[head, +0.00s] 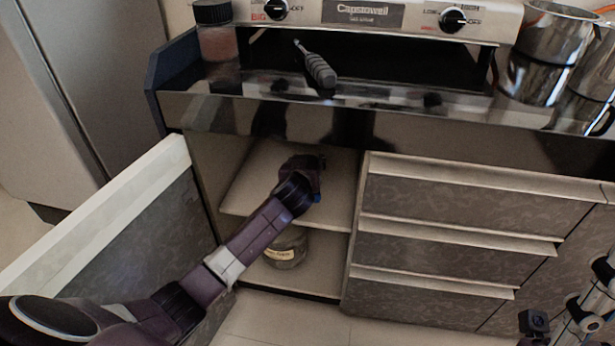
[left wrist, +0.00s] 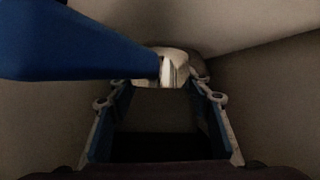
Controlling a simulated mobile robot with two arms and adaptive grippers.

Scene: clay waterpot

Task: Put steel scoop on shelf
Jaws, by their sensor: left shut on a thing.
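The steel scoop has a blue handle (left wrist: 85,45) and a shiny steel end (left wrist: 174,62), which show large in the left wrist view. In the head view only a small blue bit of the scoop (head: 317,197) shows beside my left gripper (head: 312,180). My left gripper is shut on the scoop, inside the open cabinet, over the light middle shelf (head: 245,190). I cannot tell whether the scoop touches the shelf. My right gripper (head: 565,322) is partly in view at the lower right edge, and its jaw state is unclear.
A labelled jar (head: 287,250) stands in the lower compartment. The open cabinet door (head: 130,230) is on the left, and drawers (head: 455,245) are on the right. The dark counter above holds a grey-handled tool (head: 320,70), a lidded jar (head: 214,30) and steel pots (head: 550,75).

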